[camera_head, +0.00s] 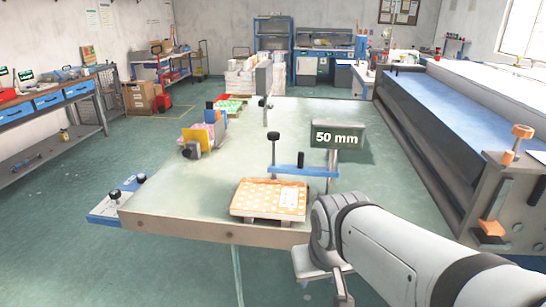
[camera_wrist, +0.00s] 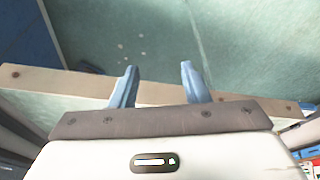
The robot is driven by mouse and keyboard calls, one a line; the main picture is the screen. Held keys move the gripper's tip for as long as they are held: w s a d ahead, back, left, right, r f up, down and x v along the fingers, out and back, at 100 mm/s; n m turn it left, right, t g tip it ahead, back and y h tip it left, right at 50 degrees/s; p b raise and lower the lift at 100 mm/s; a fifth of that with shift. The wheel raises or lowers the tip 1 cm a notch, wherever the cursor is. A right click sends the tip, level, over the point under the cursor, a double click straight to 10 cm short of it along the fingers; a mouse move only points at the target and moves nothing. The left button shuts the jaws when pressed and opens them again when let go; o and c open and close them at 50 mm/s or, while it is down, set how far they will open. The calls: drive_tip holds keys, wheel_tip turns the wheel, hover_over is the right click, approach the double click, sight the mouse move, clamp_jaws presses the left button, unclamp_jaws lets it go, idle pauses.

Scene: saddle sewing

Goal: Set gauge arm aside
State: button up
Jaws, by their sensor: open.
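A blue bar (camera_head: 304,171), which looks like the gauge arm, lies across the far side of an orange patterned block on the table. A post with a black knob (camera_head: 274,137) rises at its left end. A dark green "50 mm" sign (camera_head: 337,135) stands above its right end. My gripper (camera_wrist: 158,67) is open with nothing between its two blue fingers. In the wrist view it points down over the table's wooden edge and the green floor. In the head view it is low, in front of the table's near edge and mostly hidden by my arm. The bar is not in the wrist view.
The orange patterned block (camera_head: 254,198) sits at the front edge of the table (camera_head: 180,190). A yellow and blue holder (camera_head: 198,140) stands at the table's left side. A long roller machine (camera_head: 440,110) stands right of it. The table's middle is mostly clear.

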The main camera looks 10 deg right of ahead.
drive_tip(key=w+d+t, duration=0.2)
drive_tip(key=w, duration=0.3)
drive_tip(key=w+d+t+h+b, duration=0.1)
drive_tip(key=w+d+t, duration=0.1)
drive_tip(key=w, duration=0.4)
drive_tip(key=w+d+r+t+b, duration=0.1)
drive_tip(key=w+d, duration=0.2)
drive_tip(key=w, duration=0.3)
drive_tip(key=shift+m+t+h, duration=0.3)
drive_tip(key=shift+t+h, duration=0.1)
drive_tip(key=shift+c, duration=0.3)
drive_tip(key=n+t+y+b, duration=0.4)
drive_tip(key=t+y, duration=0.3)
drive_tip(key=t, duration=0.1)
approach(302, 160)
drive_tip(key=w, duration=0.3)
drive_tip(key=x, duration=0.2)
drive_tip(key=p+x, duration=0.1)
drive_tip(key=x, duration=0.5)
drive_tip(key=shift+a, duration=0.3)
drive_tip(key=shift+c, duration=0.5)
clamp_jaws()
